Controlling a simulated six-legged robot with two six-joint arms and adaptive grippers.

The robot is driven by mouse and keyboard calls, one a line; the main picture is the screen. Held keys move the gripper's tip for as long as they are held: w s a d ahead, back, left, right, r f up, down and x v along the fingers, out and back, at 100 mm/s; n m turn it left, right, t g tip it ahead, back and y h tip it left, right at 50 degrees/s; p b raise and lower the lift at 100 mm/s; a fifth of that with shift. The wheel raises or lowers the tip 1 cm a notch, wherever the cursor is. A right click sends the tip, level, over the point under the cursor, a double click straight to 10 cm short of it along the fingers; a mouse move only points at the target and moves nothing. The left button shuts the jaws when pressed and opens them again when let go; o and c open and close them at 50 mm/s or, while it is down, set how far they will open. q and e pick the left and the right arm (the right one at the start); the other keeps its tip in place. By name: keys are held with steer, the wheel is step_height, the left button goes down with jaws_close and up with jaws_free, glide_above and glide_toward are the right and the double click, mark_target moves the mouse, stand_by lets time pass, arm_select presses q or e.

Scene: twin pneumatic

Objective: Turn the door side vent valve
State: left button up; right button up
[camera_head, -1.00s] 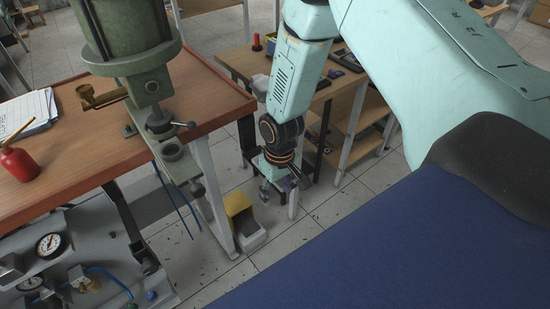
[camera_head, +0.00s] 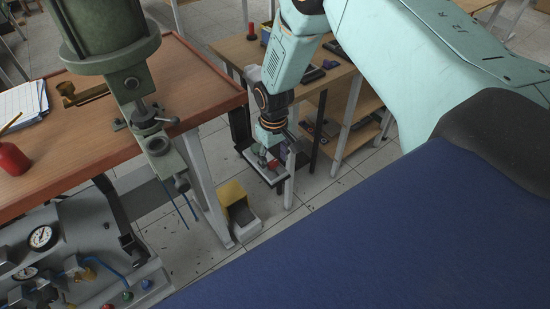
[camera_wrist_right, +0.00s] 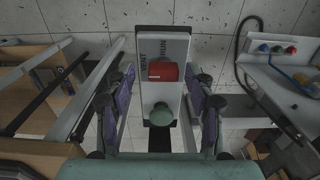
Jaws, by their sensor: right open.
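A small pale panel (camera_wrist_right: 180,47) lettered VENT and RUN is in the right wrist view. A red valve handle (camera_wrist_right: 162,72) lies crosswise on it, with a round green knob (camera_wrist_right: 160,115) nearer the wrist. My right gripper (camera_wrist_right: 162,92) is open, its purple-padded fingers to either side of the panel, with nothing held between them. In the head view the red handle (camera_head: 273,163) shows small, just below my right gripper (camera_head: 266,150). Whether a finger touches the panel cannot be told. My left gripper is not in view.
A wooden bench (camera_head: 75,150) with a green press (camera_head: 105,40) stands at left. A yellow bin (camera_head: 232,193) sits on the floor below. A pneumatic unit with gauges (camera_head: 42,237) is at lower left. A wooden shelf table (camera_head: 335,75) stands behind my right arm.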

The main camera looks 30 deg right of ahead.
steer(key=shift+d+f, duration=0.1)
steer(key=shift+a, duration=0.45)
steer(key=shift+a+r, duration=0.15)
steer(key=shift+r, duration=0.1)
steer(key=shift+c, duration=0.7)
steer(key=shift+d+f, duration=0.15)
steer(key=shift+d, duration=0.3)
steer(key=c, duration=0.4)
steer(key=shift+c, duration=1)
steer(key=shift+a, duration=0.25)
steer(key=c, duration=0.3)
jaws_close()
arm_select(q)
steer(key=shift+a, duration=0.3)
arm_select(e)
steer(key=shift+d, duration=0.15)
